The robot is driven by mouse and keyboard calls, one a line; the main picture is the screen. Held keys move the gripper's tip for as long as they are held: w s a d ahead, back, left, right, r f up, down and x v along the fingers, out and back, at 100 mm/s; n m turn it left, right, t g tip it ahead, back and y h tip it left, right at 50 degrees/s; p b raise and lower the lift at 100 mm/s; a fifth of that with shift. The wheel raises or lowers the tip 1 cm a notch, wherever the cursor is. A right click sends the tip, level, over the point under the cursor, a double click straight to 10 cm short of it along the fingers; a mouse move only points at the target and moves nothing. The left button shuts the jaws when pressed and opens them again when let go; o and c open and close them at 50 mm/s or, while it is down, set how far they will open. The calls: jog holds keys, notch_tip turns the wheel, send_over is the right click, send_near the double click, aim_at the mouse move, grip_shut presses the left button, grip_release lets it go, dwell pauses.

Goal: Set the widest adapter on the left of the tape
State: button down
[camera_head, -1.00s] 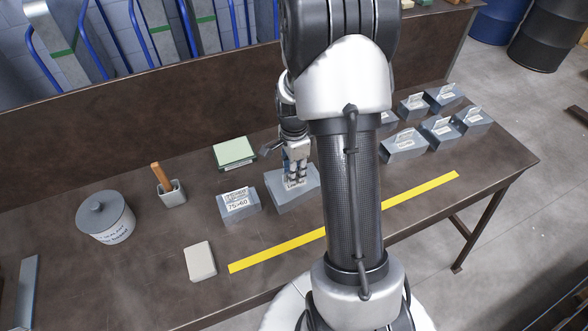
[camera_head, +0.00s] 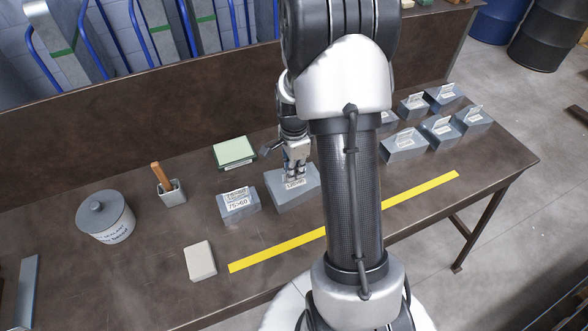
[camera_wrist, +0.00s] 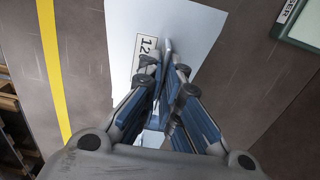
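A large grey adapter (camera_head: 283,196) with a white label rests on the table, behind the yellow tape (camera_head: 275,253). In the wrist view its pale top (camera_wrist: 190,20) carries a label starting "12" and a thin upright tab. My gripper (camera_head: 295,170) is just above it, fingers pointing down. In the wrist view my fingertips (camera_wrist: 168,72) stand a little apart, with the tab in line between them; they do not look clamped on it. A smaller adapter marked 75>60 (camera_head: 240,213) stands to its left. More grey adapters (camera_head: 404,147) stand at the right, partly hidden by my arm.
A lidded tin (camera_head: 105,218), a small cup with a wooden handle (camera_head: 171,193), a green-topped box (camera_head: 234,153) and a pale block (camera_head: 200,261) stand on the left half. A back panel (camera_head: 130,125) bounds the table. Bare table lies around the tape.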

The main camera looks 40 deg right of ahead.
jog(key=shift+r, duration=0.1)
notch_tip(320, 180, up, 9)
jog(key=p, duration=0.7)
